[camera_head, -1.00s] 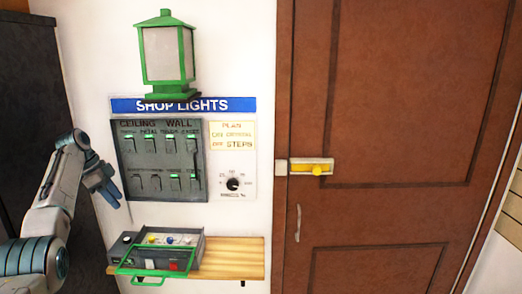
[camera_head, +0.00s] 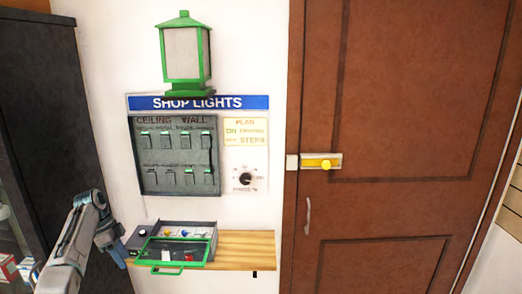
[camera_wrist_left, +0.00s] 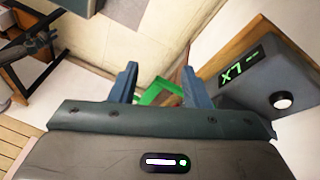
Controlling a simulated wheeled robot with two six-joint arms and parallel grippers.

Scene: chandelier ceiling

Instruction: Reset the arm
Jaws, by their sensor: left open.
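My left gripper (camera_head: 118,258) is at the lower left in the head view, low beside the left end of the wooden shelf. It is open. In the left wrist view its two fingers (camera_wrist_left: 160,82) stand apart, with a green frame part (camera_wrist_left: 160,93) showing beyond them. No held object shows between the fingers. The control box (camera_head: 190,242) with a green frame sits on the shelf (camera_head: 248,248), just right of the gripper. In the wrist view a box with a green display (camera_wrist_left: 252,78) is at the right. My right gripper cannot be made out.
The grey switch panel (camera_head: 177,155) and a dial (camera_head: 246,179) are on the white wall above the shelf, under a green lantern (camera_head: 185,55). A dark cabinet (camera_head: 45,120) stands at left. A brown door (camera_head: 400,210) with a yellow latch (camera_head: 325,164) is at right.

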